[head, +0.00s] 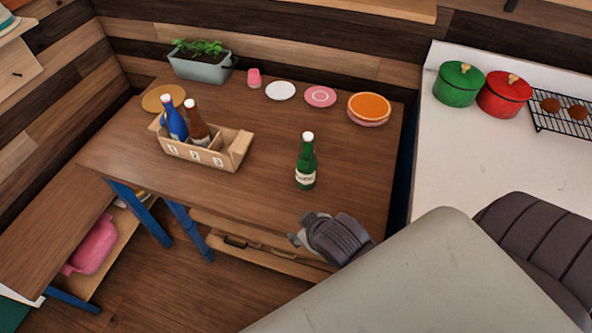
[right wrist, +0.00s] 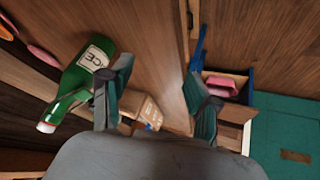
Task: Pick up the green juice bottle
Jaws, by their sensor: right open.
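The green juice bottle (head: 306,168) stands upright on the wooden table, with a white cap and a pale label. My right gripper (head: 300,232) is near the table's front edge, nearer to me than the bottle and apart from it. In the right wrist view the gripper (right wrist: 160,95) is open with nothing between its fingers. There the bottle (right wrist: 76,84) shows left of the left finger, which overlaps its edge. My left gripper is not in view.
A wooden caddy (head: 226,158) with a blue bottle (head: 174,122) and a brown bottle (head: 197,125) stands left of the green bottle. Plates (head: 320,96), a pink cup (head: 254,78) and a planter (head: 200,68) line the back. Around the green bottle the tabletop (head: 265,165) is clear.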

